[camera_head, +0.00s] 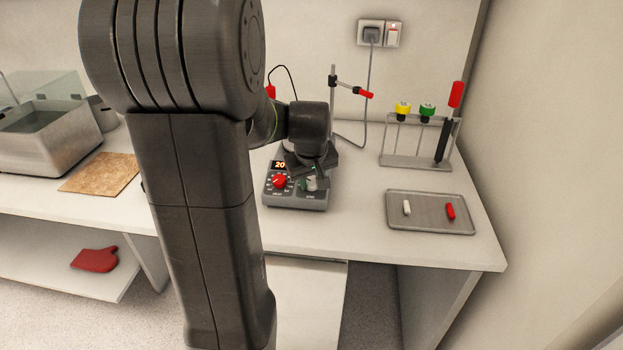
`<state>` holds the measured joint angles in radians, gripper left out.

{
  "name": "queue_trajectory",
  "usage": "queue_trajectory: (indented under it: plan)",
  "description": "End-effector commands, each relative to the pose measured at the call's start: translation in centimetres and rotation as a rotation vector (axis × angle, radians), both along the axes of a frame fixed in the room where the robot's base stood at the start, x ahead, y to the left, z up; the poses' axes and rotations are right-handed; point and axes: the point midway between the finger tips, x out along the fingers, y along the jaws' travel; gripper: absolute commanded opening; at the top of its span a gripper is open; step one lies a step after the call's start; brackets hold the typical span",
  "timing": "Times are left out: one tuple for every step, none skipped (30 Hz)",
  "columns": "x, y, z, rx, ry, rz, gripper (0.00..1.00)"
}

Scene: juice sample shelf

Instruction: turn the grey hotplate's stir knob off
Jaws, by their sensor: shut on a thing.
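The grey hotplate (296,202) stands on the bench, with its front panel facing me. A small display reading 20 and a red knob (279,181) are on the panel's left side. The grey stir knob (312,185) is on the right side of the panel. My gripper (310,181) reaches down over the hotplate and is shut on the stir knob. My gripper and wrist hide the hotplate's top and part of the knob, so I cannot read the knob's pointer.
A grey tray (430,228) with a white and a red stir bar lies to the right. Behind it stands a rack (415,163) with yellow- and green-capped tubes. A stand with a red-tipped clamp (349,86) rises behind the hotplate. A brown board (100,173) and bath (50,138) are left.

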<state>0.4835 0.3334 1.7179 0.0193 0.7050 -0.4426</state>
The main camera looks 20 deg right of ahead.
Motion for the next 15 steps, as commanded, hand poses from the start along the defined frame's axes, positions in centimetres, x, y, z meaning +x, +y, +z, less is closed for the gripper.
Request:
queue_trajectory:
  plan:
    - [0.01,-0.04,0.0,-0.012,0.007,0.041,0.07]
    - [0.02,-0.04,0.0,-0.019,0.011,0.068,0.07]
    - [0.03,-0.06,0.01,-0.029,0.016,0.102,0.07]
    - [0.04,-0.06,0.01,-0.036,0.021,0.128,0.07]
    - [0.04,-0.06,0.01,-0.043,0.025,0.153,0.07]
    - [0.04,-0.06,0.01,-0.051,0.03,0.184,0.07]
    - [0.05,-0.06,0.02,-0.058,0.034,0.207,0.07]
    - [0.04,-0.06,0.01,-0.064,0.038,0.23,0.07]
    - [0.04,-0.07,0.01,-0.072,0.043,0.259,0.07]
    - [0.03,-0.08,0.02,-0.077,0.046,0.279,0.07]
    - [0.03,-0.08,0.02,-0.083,0.049,0.298,0.07]
    - [0.03,-0.09,0.02,-0.09,0.054,0.321,0.07]
    - [0.04,-0.1,0.02,-0.095,0.057,0.339,0.07]
    - [0.04,-0.1,0.02,-0.1,0.059,0.356,0.07]
    - [0.03,-0.1,0.02,-0.105,0.063,0.375,0.07]
